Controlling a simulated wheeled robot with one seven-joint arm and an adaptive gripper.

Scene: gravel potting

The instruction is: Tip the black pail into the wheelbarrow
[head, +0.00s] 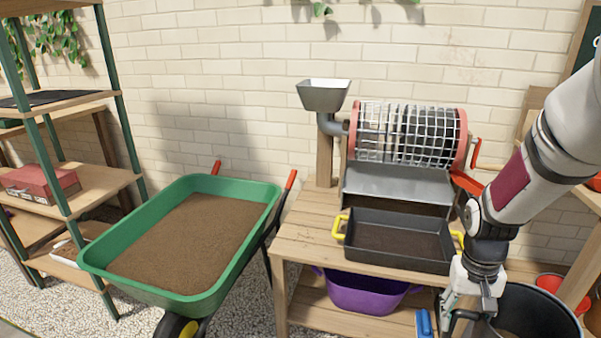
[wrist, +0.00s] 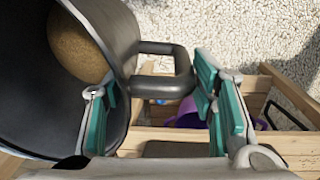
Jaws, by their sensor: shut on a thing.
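The black pail (head: 540,312) is at the lower right in the head view, cut off by the frame edge. In the wrist view the pail (wrist: 28,110) fills the left side, with brown material (wrist: 80,45) inside it. My gripper (head: 468,314) is at the pail's left side. In the wrist view my gripper (wrist: 158,84) has its teal pads either side of the pail's looped handle (wrist: 182,75), shut on the pail there; the exact contact is partly hidden. The green wheelbarrow (head: 262,202) stands left of the bench, apart from the pail, with brown soil in its tub.
The wooden bench (head: 308,232) between wheelbarrow and pail carries a drum sieve (head: 408,135) with hopper and a dark tray (head: 400,252) with yellow handles. A purple tub (head: 365,293) sits on the lower shelf. A shelf rack (head: 95,190) stands left.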

